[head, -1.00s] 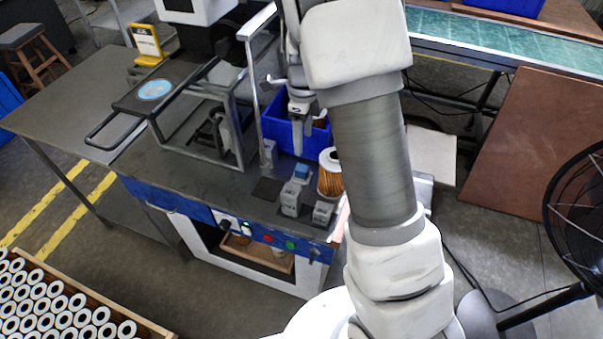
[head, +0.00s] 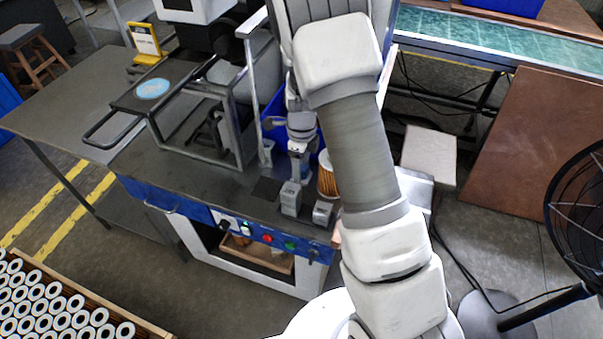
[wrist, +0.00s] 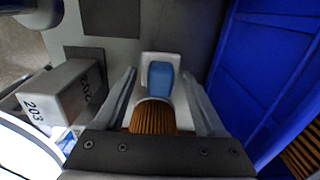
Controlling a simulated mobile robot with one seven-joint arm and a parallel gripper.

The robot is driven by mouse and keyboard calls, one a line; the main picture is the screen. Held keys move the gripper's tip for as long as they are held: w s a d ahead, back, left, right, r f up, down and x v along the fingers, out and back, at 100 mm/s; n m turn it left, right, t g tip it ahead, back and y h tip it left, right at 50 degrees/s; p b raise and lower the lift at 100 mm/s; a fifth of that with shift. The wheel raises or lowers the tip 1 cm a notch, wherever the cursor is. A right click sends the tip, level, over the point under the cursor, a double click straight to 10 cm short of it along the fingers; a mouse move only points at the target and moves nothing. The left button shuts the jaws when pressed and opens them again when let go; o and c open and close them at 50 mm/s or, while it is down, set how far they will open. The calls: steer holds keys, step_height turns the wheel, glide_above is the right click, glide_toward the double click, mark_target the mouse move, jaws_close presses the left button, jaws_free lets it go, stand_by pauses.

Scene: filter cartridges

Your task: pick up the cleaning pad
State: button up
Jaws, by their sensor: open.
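The cleaning pad is a small blue block (wrist: 160,79) in a white holder (wrist: 146,60) on the dark bench top. In the wrist view it lies between the two fingers of my gripper (wrist: 159,84), which are open, with a gap on each side. In the head view my gripper (head: 299,160) points down over the pad's spot and hides most of it. A filter cartridge with brown pleats (wrist: 153,118) shows just below the pad in the wrist view, also between the fingers. It also shows in the head view (head: 327,180), right of my gripper.
Grey blocks, one marked 203 (wrist: 58,92), stand left of the fingers in the wrist view. A blue bin (wrist: 262,70) rises close on the right. In the head view, a metal frame (head: 240,120) stands left of my gripper.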

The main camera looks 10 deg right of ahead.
mark_target(302, 167)
jaws_close()
steer(key=shift+r, duration=0.15)
step_height(302, 167, up, 10)
steer(key=shift+f+p, duration=0.1)
steer(key=shift+p, duration=0.35)
